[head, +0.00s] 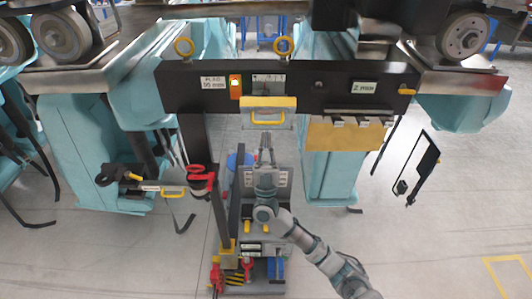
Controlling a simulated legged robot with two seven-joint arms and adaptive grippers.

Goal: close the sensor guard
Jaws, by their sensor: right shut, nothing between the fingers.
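A small light panel with a yellow bar (268,102) and a yellow handle hangs at the middle of the black beam (335,90). It looks like the sensor guard, but no label on it can be read. It juts out from the lower part of the beam, and I cannot tell whether it is fully closed. My right gripper (266,138) is just below this panel, pointing up at it. Its fingers are shut with nothing between them, and I cannot tell whether they touch the panel. My left gripper is not in view.
An orange switch (235,86) and labels sit on the beam. A bracket with a yellow handle (172,190) and a red clamp (201,172) are at left. A tan block (345,137) hangs at right. A cart with tools (248,275) stands below.

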